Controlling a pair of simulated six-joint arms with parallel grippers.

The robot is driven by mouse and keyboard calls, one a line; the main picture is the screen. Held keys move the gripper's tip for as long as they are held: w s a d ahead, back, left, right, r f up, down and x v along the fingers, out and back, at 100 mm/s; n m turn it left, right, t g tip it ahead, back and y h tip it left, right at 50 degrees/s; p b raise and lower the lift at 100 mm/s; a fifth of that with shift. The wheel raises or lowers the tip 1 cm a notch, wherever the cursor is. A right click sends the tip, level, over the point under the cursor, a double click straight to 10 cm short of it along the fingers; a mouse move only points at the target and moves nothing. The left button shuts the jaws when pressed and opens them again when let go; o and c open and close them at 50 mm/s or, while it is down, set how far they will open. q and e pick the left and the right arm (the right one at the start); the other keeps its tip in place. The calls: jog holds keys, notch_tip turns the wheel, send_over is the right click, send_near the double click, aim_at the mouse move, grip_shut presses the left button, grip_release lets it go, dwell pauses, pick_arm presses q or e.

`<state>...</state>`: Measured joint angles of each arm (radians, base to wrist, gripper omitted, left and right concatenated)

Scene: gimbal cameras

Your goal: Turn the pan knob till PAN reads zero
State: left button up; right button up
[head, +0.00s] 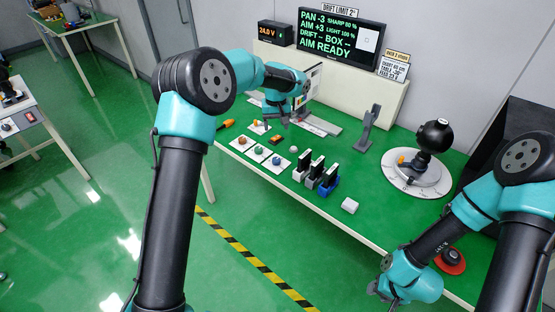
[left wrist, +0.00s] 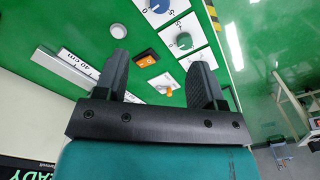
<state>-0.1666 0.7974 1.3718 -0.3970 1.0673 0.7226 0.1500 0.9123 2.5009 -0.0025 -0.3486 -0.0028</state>
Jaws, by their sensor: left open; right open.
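The display (head: 340,38) reads PAN -3, AIM +3, DRIFT -- and AIM READY. Three dial knobs on white plates stand in a row on the green table: an orange-brown one (head: 242,141), a green one (head: 259,151) and a blue one (head: 277,161). I cannot read which is pan. The left wrist view shows the blue knob (left wrist: 158,5) and green knob (left wrist: 184,40) beyond the fingers. My left gripper (head: 276,121) is open and empty above the table behind the knob row; its fingers (left wrist: 158,65) also show in the left wrist view. My right gripper (head: 376,291) is open near the front edge.
An orange switch (head: 275,139) is close to the knobs. Black-and-grey blocks (head: 315,168), a white cylinder (head: 349,205), a grey stand (head: 368,130) and a round gimbal base (head: 400,178) occupy the table.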

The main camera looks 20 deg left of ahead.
aim_at(276, 159)
pick_arm(q)
notch_tip(276, 159, down, 17)
jog(key=shift+f, duration=0.2)
dwell(0.5)
jog(key=c, duration=0.9)
